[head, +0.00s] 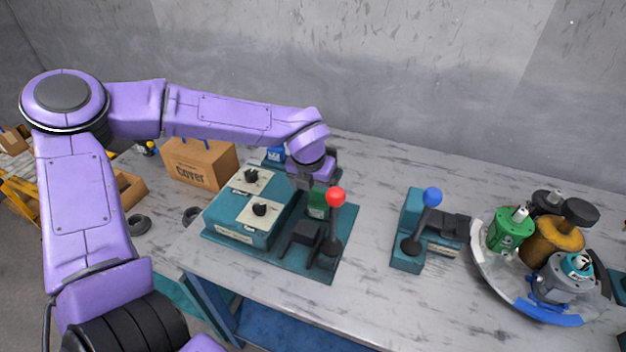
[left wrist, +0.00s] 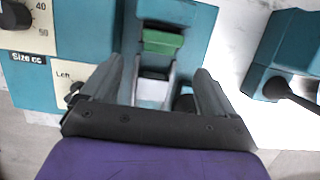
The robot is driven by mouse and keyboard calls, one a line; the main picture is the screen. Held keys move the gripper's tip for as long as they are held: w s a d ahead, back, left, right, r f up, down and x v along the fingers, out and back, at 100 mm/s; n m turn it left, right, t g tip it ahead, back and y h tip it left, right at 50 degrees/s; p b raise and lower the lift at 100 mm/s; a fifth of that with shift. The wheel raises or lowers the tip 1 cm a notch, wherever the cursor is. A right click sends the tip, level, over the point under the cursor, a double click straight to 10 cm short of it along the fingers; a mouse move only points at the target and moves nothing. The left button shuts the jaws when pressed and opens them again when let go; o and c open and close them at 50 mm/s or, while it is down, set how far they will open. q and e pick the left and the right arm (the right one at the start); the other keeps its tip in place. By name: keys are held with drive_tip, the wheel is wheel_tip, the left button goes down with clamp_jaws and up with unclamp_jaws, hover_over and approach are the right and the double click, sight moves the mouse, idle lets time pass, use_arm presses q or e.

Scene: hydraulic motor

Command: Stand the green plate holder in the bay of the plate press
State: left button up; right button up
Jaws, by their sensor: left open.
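The green plate holder (head: 317,204) is at the back of the teal plate press (head: 325,265), behind the red-knobbed lever (head: 336,197). In the left wrist view the holder (left wrist: 163,42) shows as a green block in a teal recess, above a pale grey slot. Its lower part is hidden, so I cannot tell how fully it is seated. My left gripper (head: 304,184) is over the back of the press, close to the holder. In the left wrist view its fingers (left wrist: 160,85) are spread, with nothing between them, apart from the green block. My right gripper is not in view.
A dial box (head: 250,212) adjoins the press on the left. A second teal press with a blue knob (head: 432,197) stands to the right. A round tray (head: 487,275) of motor parts is at far right. A cardboard box (head: 200,165) is at the back left. Table between presses is clear.

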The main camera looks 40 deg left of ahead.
use_arm(q)
drive_tip(key=shift+v, duration=1.9)
drive_tip(key=shift+r, duration=0.1)
